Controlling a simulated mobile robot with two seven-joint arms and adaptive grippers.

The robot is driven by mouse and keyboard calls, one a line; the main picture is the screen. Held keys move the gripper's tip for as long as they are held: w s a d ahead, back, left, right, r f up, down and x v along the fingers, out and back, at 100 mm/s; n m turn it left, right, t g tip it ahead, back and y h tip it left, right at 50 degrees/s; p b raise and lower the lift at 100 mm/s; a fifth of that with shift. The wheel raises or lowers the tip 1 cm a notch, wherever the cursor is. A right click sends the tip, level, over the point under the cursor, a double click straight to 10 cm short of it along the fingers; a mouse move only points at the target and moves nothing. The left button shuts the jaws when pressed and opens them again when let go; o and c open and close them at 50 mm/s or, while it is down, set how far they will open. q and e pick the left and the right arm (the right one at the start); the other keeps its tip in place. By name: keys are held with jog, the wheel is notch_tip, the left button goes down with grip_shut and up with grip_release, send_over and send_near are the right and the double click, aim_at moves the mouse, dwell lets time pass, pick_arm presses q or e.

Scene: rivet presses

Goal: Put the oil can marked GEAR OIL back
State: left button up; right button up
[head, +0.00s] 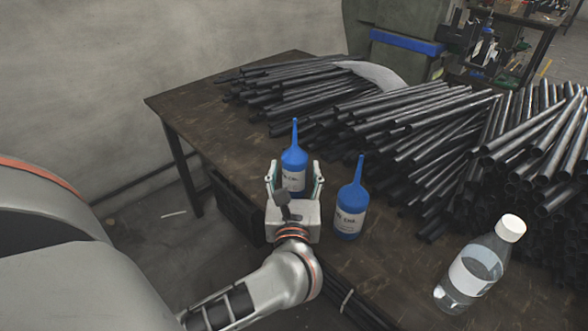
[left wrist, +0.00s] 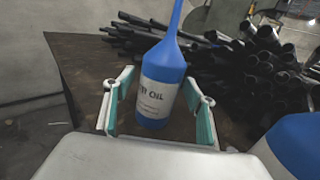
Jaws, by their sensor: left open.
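A blue oil can (head: 294,160) with a long thin spout and a white label stands upright on the dark table. In the left wrist view this can (left wrist: 160,85) shows label letters that look like "R OIL"; the start of the word is not clear. My left gripper (head: 293,180) is open, with one finger on each side of this can. In the left wrist view gaps show between can and fingers. A second blue can (head: 351,205) stands upright just right of the gripper; its label is too small to read surely. My right gripper is not in view.
The dark table (head: 190,100) is bare at its left end. Piles of black metal tubes (head: 400,120) cover the back and right. A clear bottle with a white cap (head: 472,270) stands at the front right. The second can is close to my left gripper.

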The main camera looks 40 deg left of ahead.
pick_arm(q)
jog(key=v, duration=1.1)
jog(key=shift+p, duration=0.3)
jog(key=shift+s+d, duration=0.15)
